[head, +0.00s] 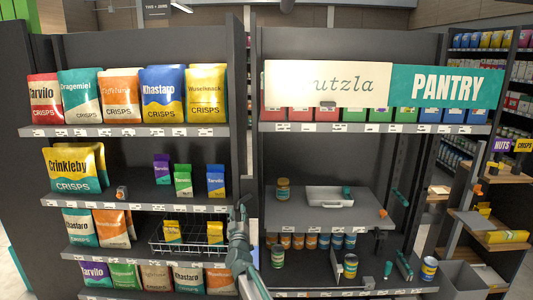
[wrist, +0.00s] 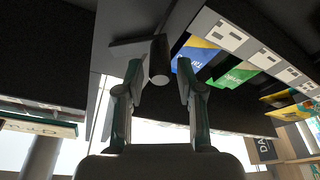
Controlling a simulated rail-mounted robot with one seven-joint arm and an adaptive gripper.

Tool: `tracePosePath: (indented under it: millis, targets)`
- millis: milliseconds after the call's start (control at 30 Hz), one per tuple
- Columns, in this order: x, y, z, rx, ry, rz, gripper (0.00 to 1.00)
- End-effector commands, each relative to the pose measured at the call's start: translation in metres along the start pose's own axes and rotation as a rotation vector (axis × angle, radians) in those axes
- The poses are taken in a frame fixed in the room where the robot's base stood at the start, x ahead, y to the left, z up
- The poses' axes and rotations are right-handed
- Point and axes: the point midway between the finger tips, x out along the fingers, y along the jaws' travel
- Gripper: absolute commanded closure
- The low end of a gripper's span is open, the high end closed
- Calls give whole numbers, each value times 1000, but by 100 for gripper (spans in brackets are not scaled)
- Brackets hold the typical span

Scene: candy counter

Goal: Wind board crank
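A dark crank, with a flat arm and a short cylindrical handle (wrist: 158,62), shows in the wrist view in front of the dark upright. My gripper (wrist: 159,80) is open there, with one finger on each side of the handle; gaps show between handle and fingers. In the head view my gripper (head: 239,212) points up beside the post between the two shelf units; the crank cannot be made out clearly there. A cream board (head: 328,84) with partly faded lettering and a teal PANTRY board (head: 446,86) hang across the upper right shelves.
The left shelves (head: 135,131) hold crisp bags, small packets and a wire basket (head: 188,246) close to my arm. The right shelves hold a grey tray (head: 330,196), a jar (head: 283,189) and several cans. In the wrist view a shelf edge with labels (wrist: 250,50) runs right of the fingers.

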Motion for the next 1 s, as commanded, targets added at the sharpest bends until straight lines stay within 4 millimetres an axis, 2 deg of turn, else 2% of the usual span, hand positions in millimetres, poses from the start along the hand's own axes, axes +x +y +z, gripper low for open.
tracePosePath:
  millis: [167,333,533,800,1000]
  targets:
    - [0,0,0,0,0,0,62]
    - [0,0,0,0,0,0,89]
    - [0,0,-3,0,0,0,89]
    - [6,3,-24,0,2,1,89]
    - [5,2,-23,-1,3,3,89]
